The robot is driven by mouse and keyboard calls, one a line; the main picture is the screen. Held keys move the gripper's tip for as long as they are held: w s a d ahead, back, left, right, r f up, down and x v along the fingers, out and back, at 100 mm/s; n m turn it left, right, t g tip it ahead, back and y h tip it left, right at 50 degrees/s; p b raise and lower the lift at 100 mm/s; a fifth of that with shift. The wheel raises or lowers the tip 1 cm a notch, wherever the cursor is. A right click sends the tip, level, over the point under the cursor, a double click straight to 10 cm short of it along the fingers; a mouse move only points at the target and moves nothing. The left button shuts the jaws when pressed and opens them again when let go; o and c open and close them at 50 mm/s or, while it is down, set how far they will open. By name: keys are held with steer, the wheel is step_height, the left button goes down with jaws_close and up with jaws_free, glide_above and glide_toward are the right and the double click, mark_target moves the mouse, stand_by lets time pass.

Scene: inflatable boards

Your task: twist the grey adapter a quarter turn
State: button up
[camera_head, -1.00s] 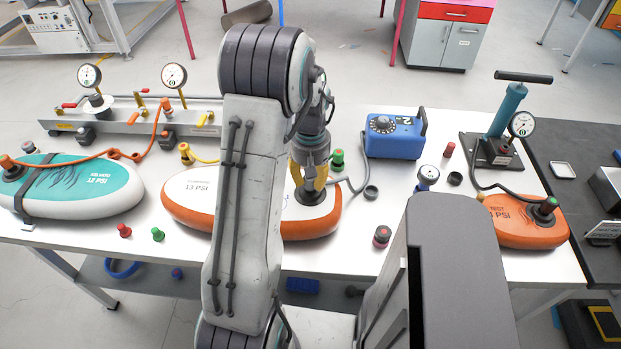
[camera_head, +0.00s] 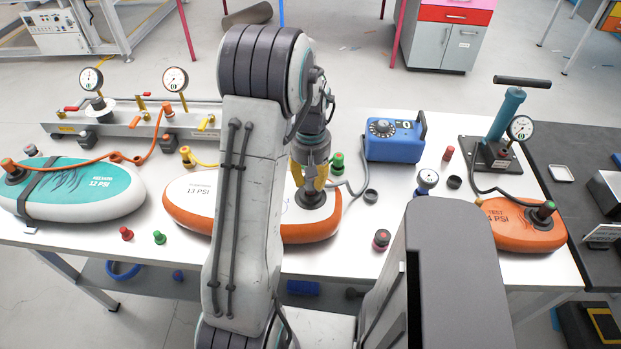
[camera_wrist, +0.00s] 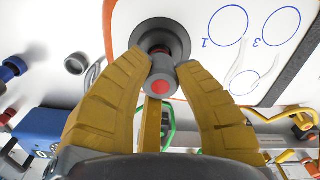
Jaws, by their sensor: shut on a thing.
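The grey adapter (camera_wrist: 161,72) shows in the wrist view as a short grey cylinder with a red end, on a dark round valve (camera_wrist: 160,38). The valve sits on the white board with an orange edge (camera_head: 185,195). My gripper (camera_wrist: 162,66) has its two yellow fingers on either side of the adapter, shut on it. In the head view my gripper (camera_head: 310,186) points down at the board's right part. There the adapter is mostly hidden by the fingers, and my arm covers the board's middle.
A blue pump box (camera_head: 394,140) with a grey hose stands behind and right. A green-capped fitting (camera_head: 338,162) is close behind the gripper. A teal board (camera_head: 75,187) lies left and a small orange board (camera_head: 522,222) right. Loose caps lie along the front.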

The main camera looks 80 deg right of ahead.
steer(key=shift+r+p, duration=0.55)
steer(key=shift+r, duration=0.4)
steer(key=shift+r, duration=0.1)
steer(key=shift+r+p, duration=1.45)
steer(key=shift+r, duration=0.5)
